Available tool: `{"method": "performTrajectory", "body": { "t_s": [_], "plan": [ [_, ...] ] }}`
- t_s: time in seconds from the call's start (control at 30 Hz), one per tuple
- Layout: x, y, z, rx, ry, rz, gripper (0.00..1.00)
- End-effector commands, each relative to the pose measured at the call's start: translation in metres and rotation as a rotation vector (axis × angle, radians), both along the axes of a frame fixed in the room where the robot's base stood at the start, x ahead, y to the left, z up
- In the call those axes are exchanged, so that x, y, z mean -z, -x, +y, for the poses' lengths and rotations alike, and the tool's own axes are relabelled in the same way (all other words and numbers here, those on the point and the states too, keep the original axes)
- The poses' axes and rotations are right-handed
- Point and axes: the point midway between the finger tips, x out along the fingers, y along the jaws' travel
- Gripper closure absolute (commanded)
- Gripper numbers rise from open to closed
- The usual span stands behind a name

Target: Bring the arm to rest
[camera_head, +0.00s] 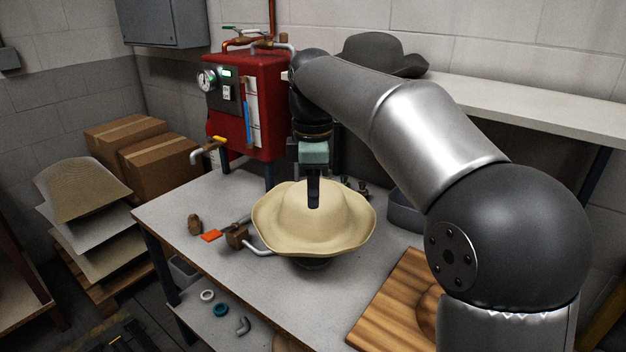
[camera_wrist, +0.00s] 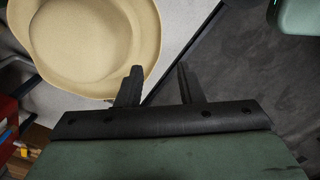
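My gripper (camera_head: 313,204) hangs from my bent arm, fingers down, and overlaps the crown of a cream wide-brimmed hat (camera_head: 345,221) in the head view. In the wrist view my gripper (camera_wrist: 158,76) shows two black fingers apart with nothing between them. The hat (camera_wrist: 85,45) lies to the upper left there, and the left fingertip overlaps its brim. The fingers look clear of the hat, but I cannot tell the exact gap. The hat sits brim-down on a dark round support, mostly hidden, on the worktable (camera_head: 175,215).
A red machine (camera_head: 228,110) with a gauge stands behind the table. A dark hat (camera_head: 378,50) lies on the shelf (camera_head: 500,95) at the back. A wooden board (camera_head: 385,310) lies front right. Cardboard boxes (camera_head: 160,160) stand left.

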Motion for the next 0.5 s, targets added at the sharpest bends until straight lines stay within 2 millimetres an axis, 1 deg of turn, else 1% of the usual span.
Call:
{"method": "performTrajectory", "body": {
  "t_s": [0.1,0.5],
  "plan": [
    [-0.0071,-0.0002,-0.0001,0.000,0.000,-0.001,0.66],
    [-0.0079,-0.0001,-0.0002,0.001,0.000,0.000,0.66]
  ]
}}
